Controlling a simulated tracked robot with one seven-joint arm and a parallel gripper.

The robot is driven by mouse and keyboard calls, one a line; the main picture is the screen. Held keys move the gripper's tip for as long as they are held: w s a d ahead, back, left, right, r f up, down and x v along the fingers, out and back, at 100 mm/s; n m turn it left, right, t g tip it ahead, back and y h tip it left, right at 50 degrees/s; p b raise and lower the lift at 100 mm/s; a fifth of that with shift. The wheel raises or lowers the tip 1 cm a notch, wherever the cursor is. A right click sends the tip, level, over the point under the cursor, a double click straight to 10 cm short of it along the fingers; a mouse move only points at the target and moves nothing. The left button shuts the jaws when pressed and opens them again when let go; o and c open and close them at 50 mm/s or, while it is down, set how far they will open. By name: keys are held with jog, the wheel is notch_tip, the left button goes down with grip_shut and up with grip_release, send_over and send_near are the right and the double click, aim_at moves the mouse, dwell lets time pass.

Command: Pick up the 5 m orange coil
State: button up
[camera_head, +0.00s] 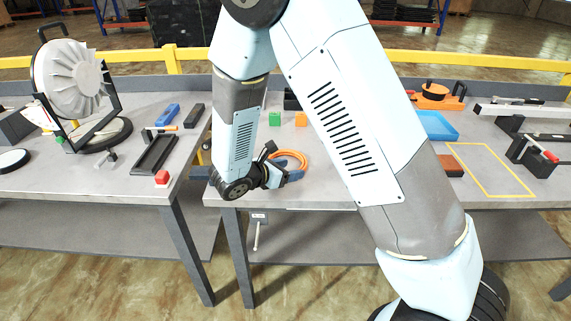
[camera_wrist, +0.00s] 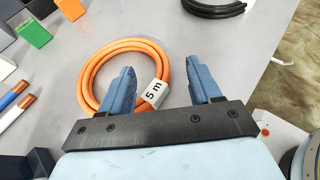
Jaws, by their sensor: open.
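The orange coil (camera_wrist: 95,68) lies flat on the grey table, with a white tag (camera_wrist: 154,93) reading "5 m" on its near right side. My gripper (camera_wrist: 166,80) is open in the wrist view. Its left finger overlaps the coil's ring in the picture, the tag shows between the fingers, and the right finger is beyond the coil's right side. I cannot tell how high the fingers are above the table. In the head view the coil (camera_head: 292,155) shows beside my gripper (camera_head: 291,176), partly hidden by it.
A green block (camera_wrist: 33,31) and an orange block (camera_wrist: 71,8) stand beyond the coil. A black coil (camera_wrist: 215,6) lies at the top of the wrist view. A blue tray (camera_head: 436,126) and a yellow outlined square (camera_head: 484,196) are on the table's right.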

aim_at(300, 156)
jog(key=shift+x, duration=2.5)
jog(key=shift+f, duration=0.15)
grip_shut()
